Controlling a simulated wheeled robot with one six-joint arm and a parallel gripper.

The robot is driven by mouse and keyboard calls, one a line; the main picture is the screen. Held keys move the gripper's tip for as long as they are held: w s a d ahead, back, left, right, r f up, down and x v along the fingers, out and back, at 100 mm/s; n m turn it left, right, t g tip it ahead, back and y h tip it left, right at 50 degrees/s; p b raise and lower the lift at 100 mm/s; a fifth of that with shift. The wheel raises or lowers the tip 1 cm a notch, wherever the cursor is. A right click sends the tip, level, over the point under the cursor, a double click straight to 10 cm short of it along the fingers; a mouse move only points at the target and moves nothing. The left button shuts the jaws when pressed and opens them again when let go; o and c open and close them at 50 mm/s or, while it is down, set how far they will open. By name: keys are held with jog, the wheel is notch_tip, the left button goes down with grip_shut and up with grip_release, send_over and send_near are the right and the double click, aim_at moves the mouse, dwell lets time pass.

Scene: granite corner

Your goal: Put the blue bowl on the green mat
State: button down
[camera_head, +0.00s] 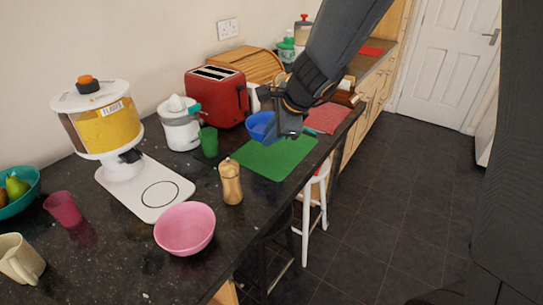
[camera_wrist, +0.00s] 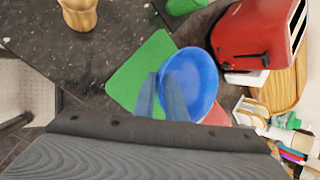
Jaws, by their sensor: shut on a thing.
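The blue bowl (camera_head: 260,124) is at my gripper (camera_head: 282,132), near the far edge of the green mat (camera_head: 275,160) in the head view. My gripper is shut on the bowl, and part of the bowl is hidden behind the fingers. In the wrist view the blue bowl (camera_wrist: 196,75) lies at my gripper's fingers (camera_wrist: 163,95), over the right part of the green mat (camera_wrist: 138,62). The bowl looks upright and empty. I cannot tell whether it touches the mat or hangs above it.
A green cup (camera_head: 208,142) and a wooden mill (camera_head: 231,182) stand near the mat. A red toaster (camera_head: 217,97) stands behind, and a red cloth (camera_head: 325,118) lies beyond the bowl. A pink bowl (camera_head: 185,229) is nearer. The counter's edge runs along the mat's right side.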

jog(key=shift+f+b, duration=1.5)
jog(key=shift+f, duration=1.65)
jog(key=c, duration=1.8)
grip_release()
jog(key=shift+f, duration=0.1)
